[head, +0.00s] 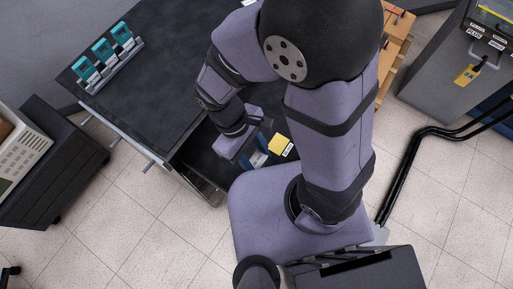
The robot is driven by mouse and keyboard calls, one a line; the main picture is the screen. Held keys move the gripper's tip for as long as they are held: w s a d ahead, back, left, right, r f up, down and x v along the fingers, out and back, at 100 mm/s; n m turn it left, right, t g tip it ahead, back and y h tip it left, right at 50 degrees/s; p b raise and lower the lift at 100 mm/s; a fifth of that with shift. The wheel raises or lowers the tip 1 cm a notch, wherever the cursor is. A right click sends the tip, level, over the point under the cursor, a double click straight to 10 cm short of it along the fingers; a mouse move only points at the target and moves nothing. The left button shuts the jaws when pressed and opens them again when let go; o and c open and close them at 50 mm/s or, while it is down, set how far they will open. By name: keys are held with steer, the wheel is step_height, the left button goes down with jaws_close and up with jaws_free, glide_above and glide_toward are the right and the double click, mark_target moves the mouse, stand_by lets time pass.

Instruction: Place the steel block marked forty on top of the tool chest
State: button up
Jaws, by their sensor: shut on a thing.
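My gripper (258,149) reaches down over the open dark drawer or recess beside my base, with blue fingers showing. It is shut on a small block whose shape is mostly hidden by the fingers and wrist. A yellow-labelled piece (282,145) shows right by the fingers, with a dark mark too small to read. A pale grey piece (258,159) shows just below the fingers. I cannot tell which of these is the block marked forty. A black-topped unit (150,75) with front handles and an open drawer (203,182) stands beside me; I cannot confirm it is the tool chest.
Several teal devices (104,50) stand in a rack at the black top's far left. The rest of that top is mostly clear. A dark wheeled cabinet (62,170) carries a beige device (18,148) at left. A grey cabinet (440,65) and black cables (405,165) are at right.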

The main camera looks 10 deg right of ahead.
step_height(320, 180, up, 19)
steer(key=n+t+y+b, duration=0.1)
steer(key=n+t+b, duration=0.4)
steer(key=n, duration=1.8)
glide_above(202, 41)
steer(key=s+p, duration=0.2)
steer(key=shift+f+t, duration=1.1)
steer(key=shift+f, duration=1.8)
steer(key=shift+m, duration=0.3)
steer(key=shift+w+a+f+p, duration=0.1)
steer(key=shift+f+p, duration=0.3)
steer(key=shift+f, duration=1.15)
steer(key=shift+w+a+f+p, duration=0.15)
steer(key=shift+f+p, duration=0.25)
steer(key=shift+f, duration=1.1)
steer(key=shift+w+a+f+p, duration=0.1)
steer(key=shift+f+p, duration=0.3)
steer(key=shift+f, duration=1.15)
steer(key=o, duration=1.2)
steer(key=shift+s+f, duration=0.1)
steer(key=shift+f, duration=0.05)
steer(key=shift+c, duration=0.2)
